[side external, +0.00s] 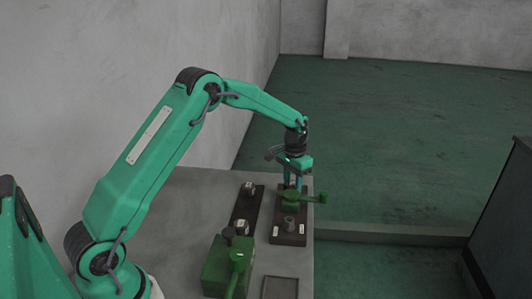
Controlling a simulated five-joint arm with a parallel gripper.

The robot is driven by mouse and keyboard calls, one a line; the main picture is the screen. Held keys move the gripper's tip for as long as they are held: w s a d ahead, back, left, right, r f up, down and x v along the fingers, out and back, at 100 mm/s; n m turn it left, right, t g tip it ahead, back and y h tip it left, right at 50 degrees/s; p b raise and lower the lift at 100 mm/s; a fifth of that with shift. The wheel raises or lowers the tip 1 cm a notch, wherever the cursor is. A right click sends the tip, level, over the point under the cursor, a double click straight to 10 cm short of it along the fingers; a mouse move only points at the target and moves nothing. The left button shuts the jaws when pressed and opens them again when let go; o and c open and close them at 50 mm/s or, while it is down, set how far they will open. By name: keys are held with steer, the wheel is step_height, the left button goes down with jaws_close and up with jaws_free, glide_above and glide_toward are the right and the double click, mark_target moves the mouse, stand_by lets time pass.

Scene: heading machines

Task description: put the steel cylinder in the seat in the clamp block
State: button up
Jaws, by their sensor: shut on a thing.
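My gripper (293,184) points down over the far end of the right dark plate (288,239). Its fingers are shut at a green piece with a handle (310,198) that sticks out to the right. Whether this piece touches the plate cannot be told. One steel cylinder (248,188) stands at the far end of the left dark plate (246,205). Another small steel piece (242,228) shows just behind the green clamp block (217,266). The clamp block has a green lever (238,262) on its right side and a dark knob (228,233) at its top. Its seat cannot be made out.
A short grey post (289,222) stands on the right plate, close in front of my gripper. A shallow dark tray (280,288) lies at the front. The grey table (190,205) is bare at the left. Its right edge runs close beside the right plate.

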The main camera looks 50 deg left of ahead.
mark_target(292, 184)
steer(key=shift+f, duration=0.1)
steer(key=o, duration=1.2)
step_height(292, 184, up, 12)
steer(key=shift+r, duration=0.2)
stand_by(0.5)
